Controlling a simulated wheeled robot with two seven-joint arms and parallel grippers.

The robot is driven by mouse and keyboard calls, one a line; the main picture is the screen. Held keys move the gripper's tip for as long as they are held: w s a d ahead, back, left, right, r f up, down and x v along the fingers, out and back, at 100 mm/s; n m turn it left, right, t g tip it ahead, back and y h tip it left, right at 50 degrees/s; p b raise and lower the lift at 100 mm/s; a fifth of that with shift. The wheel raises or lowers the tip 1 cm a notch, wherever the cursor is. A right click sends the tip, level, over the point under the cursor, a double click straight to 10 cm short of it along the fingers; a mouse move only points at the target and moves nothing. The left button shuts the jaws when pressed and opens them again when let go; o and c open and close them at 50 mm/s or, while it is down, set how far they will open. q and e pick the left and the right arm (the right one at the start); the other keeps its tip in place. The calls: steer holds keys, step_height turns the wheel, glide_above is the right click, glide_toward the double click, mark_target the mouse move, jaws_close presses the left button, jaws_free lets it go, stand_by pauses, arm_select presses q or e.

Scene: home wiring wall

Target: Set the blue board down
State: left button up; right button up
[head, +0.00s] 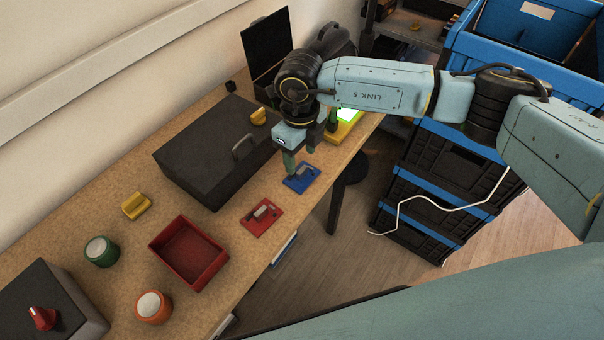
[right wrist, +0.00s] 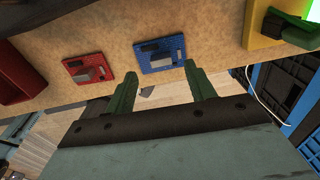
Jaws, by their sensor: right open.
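The blue board (head: 301,179) lies flat on the wooden table near its front edge, with a few parts on top. It also shows in the right wrist view (right wrist: 160,53). My right gripper (head: 300,160) is open and empty, with its green fingers just above and behind the blue board in the head view. In the right wrist view its fingertips (right wrist: 160,68) stand apart, on either side of the blue board's width; I cannot tell whether they touch it. My left gripper is not in view.
A red board (head: 261,217) lies left of the blue one, with a red tray (head: 188,252) further left. A dark box with a handle (head: 215,150) stands behind. A yellow device (head: 343,130) is at the right end. Stacked crates (head: 440,190) stand beyond the table.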

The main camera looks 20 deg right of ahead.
mark_target(302, 173)
step_height(302, 173, down, 5)
steer(key=shift+w+f, duration=0.1)
jaws_close()
stand_by(0.4)
